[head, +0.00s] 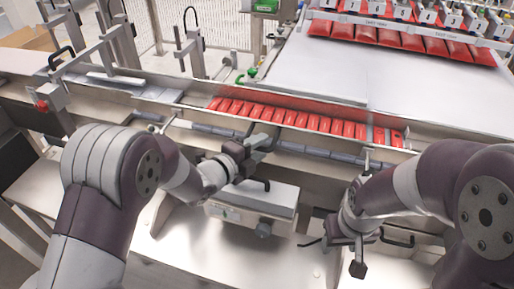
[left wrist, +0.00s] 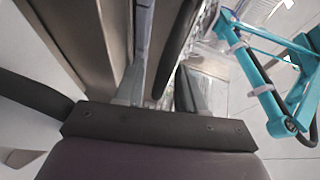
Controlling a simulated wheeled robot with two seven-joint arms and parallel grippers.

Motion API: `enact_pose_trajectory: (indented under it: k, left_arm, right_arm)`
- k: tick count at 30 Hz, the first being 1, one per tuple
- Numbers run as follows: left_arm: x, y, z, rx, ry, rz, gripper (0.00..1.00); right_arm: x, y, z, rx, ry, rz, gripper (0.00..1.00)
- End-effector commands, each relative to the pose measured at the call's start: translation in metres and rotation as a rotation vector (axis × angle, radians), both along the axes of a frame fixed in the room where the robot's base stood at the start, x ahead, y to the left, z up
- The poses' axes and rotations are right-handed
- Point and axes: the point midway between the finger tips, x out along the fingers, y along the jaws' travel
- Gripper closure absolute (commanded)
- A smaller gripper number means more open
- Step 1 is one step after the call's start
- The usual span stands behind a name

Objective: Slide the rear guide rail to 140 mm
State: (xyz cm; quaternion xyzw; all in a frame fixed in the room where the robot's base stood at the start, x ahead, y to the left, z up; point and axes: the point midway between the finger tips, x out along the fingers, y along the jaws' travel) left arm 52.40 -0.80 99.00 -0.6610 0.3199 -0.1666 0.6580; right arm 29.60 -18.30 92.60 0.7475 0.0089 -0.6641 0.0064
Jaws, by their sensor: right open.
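A row of red pouches (head: 300,119) lies in the long conveyor channel in the head view. A long metal side wall (head: 325,103) runs behind the pouches, and a grey segmented bar (head: 300,149) runs in front of them. I cannot tell which part is the rear guide rail, and no scale is readable. My left gripper (head: 258,150) is at the front side of the channel, by a small metal bracket. Whether it is shut is unclear; the left wrist view shows dark gripper parts and metal close up. My right gripper (head: 334,256) is open and empty, low in front of the channel.
A grey box with a knob (head: 250,208) sits below my left gripper. A black handle (head: 397,240) is right of my right gripper. A red button (head: 42,105) stands at the left. Behind the channel is a wide pale plate (head: 320,70). A teal frame (left wrist: 270,85) shows in the left wrist view.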

Motion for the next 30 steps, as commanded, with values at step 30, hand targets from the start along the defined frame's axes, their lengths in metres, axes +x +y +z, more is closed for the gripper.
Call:
enact_pose_trajectory:
  k: [30]
  left_arm:
    - [-0.094,0.082,0.025,0.000,0.000,0.000,0.61]
  right_arm:
    - [0.000,0.000,-0.008,0.000,0.000,0.000,0.47]
